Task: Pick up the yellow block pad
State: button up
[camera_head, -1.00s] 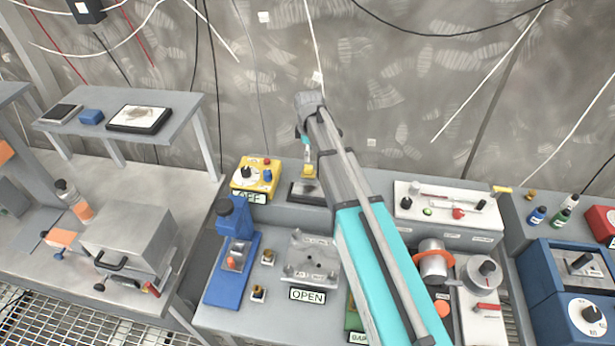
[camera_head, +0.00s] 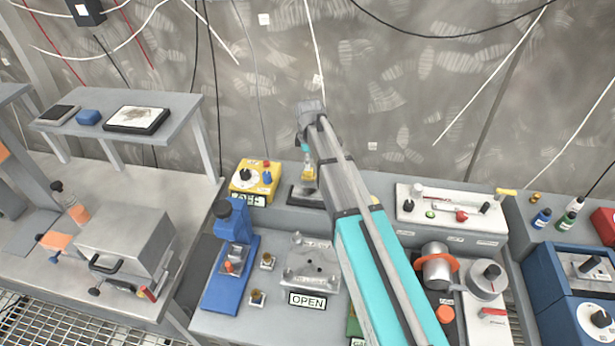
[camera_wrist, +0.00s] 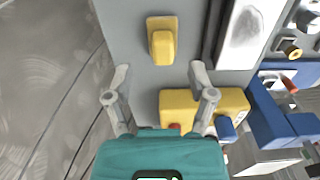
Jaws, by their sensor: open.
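The yellow block pad (camera_wrist: 162,40) lies on the grey bench surface near the top of the wrist view, with a raised yellow part on a flat base. My gripper (camera_wrist: 158,75) is open, its two fingers apart and nothing between them. In the picture the pad sits just beyond the fingertips, lined up with the gap. In the head view my gripper (camera_head: 306,150) is over the back shelf near the wall, partly hidden by my arm. A yellow patch shows just below it, too small to tell clearly.
A yellow control box (camera_head: 253,181) with knobs stands left of my gripper; it also shows close to the right finger in the wrist view (camera_wrist: 185,105). A dark flat pad (camera_head: 304,197) lies in front. A blue stand (camera_head: 230,275) and white panel (camera_head: 452,212) flank my arm.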

aim_at(309, 173)
jog(key=shift+s+f+b, duration=0.1)
jog(key=shift+f+b, duration=1.8)
jog(key=shift+f, duration=0.25)
grip_shut()
